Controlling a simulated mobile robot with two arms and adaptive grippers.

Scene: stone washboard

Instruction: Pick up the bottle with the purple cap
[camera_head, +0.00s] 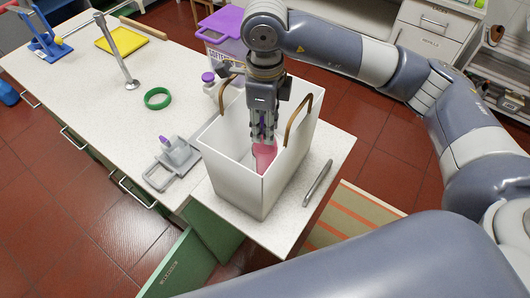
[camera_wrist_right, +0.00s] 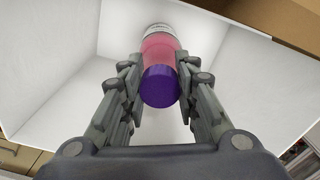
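The bottle (camera_head: 264,156) is pink, with a purple cap (camera_wrist_right: 160,86). It is inside a tall white box (camera_head: 236,172) with two brown handles. My right gripper (camera_head: 263,134) reaches straight down into the box from above. Its fingers (camera_wrist_right: 161,80) are on both sides of the bottle at the cap end and look shut on it. In the right wrist view the bottle's pink body and clear far end extend away beyond the fingertips. The bottle's lower part is hidden by the box wall in the head view. My left gripper is not in view.
The box stands at the end of a light counter (camera_head: 95,88), its walls close around my gripper. Beside it are a white bottle with a purple top (camera_head: 209,88), a grey holder (camera_head: 175,160), a green ring (camera_head: 157,98) and a metal rod (camera_head: 318,183).

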